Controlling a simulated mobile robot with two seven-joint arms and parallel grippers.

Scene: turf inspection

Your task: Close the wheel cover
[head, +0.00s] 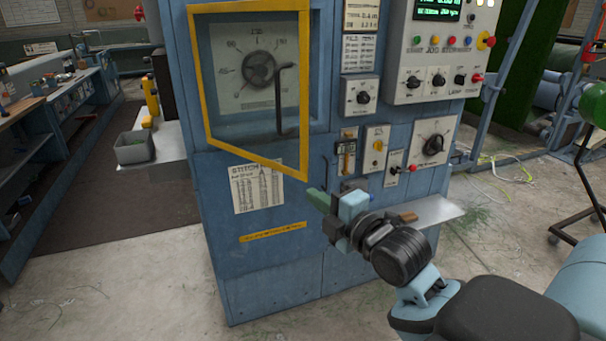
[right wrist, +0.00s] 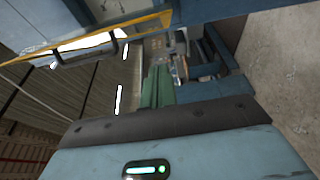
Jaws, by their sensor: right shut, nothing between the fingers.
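The wheel cover (head: 306,90) is a clear panel in a yellow frame on the blue cabinet. It stands partly open, its right edge swung out toward me and its left edge at the cabinet. A dark upright handle (head: 278,103) is on the panel. Behind it is a round dark wheel (head: 258,68) on a numbered dial. My right gripper (head: 318,199) is shut and empty, just below and right of the cover's lower right corner. Its green fingers (right wrist: 157,88) show in the right wrist view, with the cover's yellow frame (right wrist: 90,45) beyond. My left gripper is out of view.
To the right, the cabinet front carries a control box (head: 437,55), switch panels (head: 360,97) and a small metal shelf (head: 432,212). A workbench (head: 40,120) and a grey bin (head: 134,148) stand at left.

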